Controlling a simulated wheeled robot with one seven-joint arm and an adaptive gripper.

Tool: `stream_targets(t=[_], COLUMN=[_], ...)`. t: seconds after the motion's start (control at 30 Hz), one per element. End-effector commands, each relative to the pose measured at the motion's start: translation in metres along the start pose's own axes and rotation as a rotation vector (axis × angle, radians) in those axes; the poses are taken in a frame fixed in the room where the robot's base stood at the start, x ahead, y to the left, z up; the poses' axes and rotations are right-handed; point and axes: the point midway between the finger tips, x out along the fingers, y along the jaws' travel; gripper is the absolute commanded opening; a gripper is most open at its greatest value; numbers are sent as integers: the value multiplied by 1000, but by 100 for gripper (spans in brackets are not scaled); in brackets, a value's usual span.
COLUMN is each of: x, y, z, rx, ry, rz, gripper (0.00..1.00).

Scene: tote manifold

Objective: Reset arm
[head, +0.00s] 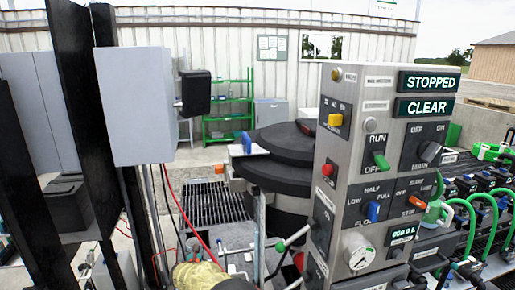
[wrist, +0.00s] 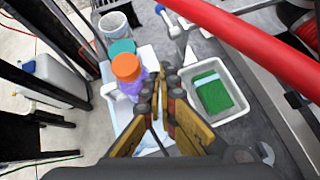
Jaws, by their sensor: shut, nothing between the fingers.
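My gripper (wrist: 172,82) shows in the wrist view, with its yellow and dark fingers closed together and nothing between them. It points over a grey work surface that holds containers. In the head view, part of my arm with a yellowish section shows at the bottom edge, but the fingertips cannot be made out there. A grey control panel (head: 345,187) stands at right in the head view, with displays reading STOPPED and CLEAR, and with several knobs and switches.
In the wrist view, an orange-capped bottle (wrist: 127,68) stands left of the fingers, and a grey tray (wrist: 241,87) with a green item lies right. A red pipe (wrist: 245,42) crosses the upper right. The head view shows a black-lidded drum (head: 280,175) and green hoses (head: 490,205).

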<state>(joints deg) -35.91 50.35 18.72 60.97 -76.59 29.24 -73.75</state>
Motion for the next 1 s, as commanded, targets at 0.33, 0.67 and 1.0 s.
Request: stream_targets(t=[0.33,0.67,1.0], x=[-3,-83,-227], y=[-51,-137,-249], z=[-66,-88,-65], rx=[365,935,1609], ry=[107,169,136], rz=[-150,-412,-705], gripper=[0,0,0])
